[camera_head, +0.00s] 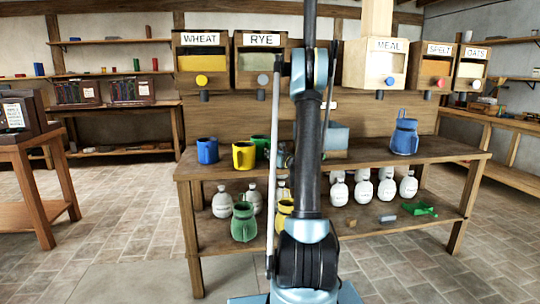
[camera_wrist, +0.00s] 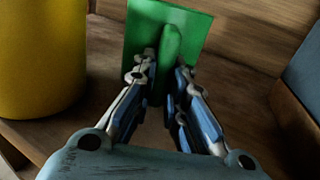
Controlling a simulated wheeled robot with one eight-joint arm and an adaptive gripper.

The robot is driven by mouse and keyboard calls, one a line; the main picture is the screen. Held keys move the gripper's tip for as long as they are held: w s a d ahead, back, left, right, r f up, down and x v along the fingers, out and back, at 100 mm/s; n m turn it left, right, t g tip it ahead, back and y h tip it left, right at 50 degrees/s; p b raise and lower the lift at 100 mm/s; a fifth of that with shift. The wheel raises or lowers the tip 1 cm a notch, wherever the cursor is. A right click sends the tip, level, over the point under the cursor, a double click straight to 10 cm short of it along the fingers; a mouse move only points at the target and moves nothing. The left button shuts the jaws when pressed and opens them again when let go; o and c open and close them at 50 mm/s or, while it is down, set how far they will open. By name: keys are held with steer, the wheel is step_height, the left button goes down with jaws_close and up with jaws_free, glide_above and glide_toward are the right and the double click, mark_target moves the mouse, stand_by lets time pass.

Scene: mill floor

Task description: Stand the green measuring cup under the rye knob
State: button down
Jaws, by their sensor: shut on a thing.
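The green measuring cup (camera_head: 259,144) shows on the upper tabletop in the head view, partly hidden behind my arm. In the wrist view the green cup (camera_wrist: 192,28) has its upright handle between the fingers of my gripper (camera_wrist: 168,72), which is shut on it. I cannot tell whether the cup's base touches the wood. The rye bin (camera_head: 251,61) hangs above, left of my arm, labelled RYE. Its grey rye knob (camera_head: 263,79) is on the front, with a dark spout below. The cup looks roughly below this bin; exact alignment is unclear.
A yellow cup (camera_head: 243,156) stands close left of the green cup, also large in the wrist view (camera_wrist: 40,55). A blue cup (camera_head: 207,150) is further left. A grey-blue box (camera_head: 336,136) and blue jug (camera_head: 404,137) stand right. Another green cup (camera_head: 243,222) is on the lower shelf.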

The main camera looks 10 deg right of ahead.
stand_by(0.4)
steer(key=c, duration=1.5)
jaws_free()
steer(key=shift+c, duration=0.2)
steer(key=v, duration=1.2)
steer(key=s+a+n+g, duration=0.9)
steer(key=s+a+n, duration=0.6)
steer(key=s+n, duration=0.25)
steer(key=s+d+f+n+g+h, duration=0.1)
steer(key=s+d+f+n+h, duration=0.1)
steer(key=s, duration=0.7)
steer(key=s+d+f+n+g+h, duration=0.2)
steer(key=s+f+n, duration=0.2)
steer(key=s+n, duration=0.3)
steer(key=s+d+f+n+g+h, duration=0.1)
steer(key=s+n, duration=0.4)
steer(key=s, duration=0.6)
steer(key=shift+d+f+g+h, duration=0.4)
steer(key=shift+f+g+h, duration=0.3)
steer(key=shift+f+h, duration=0.3)
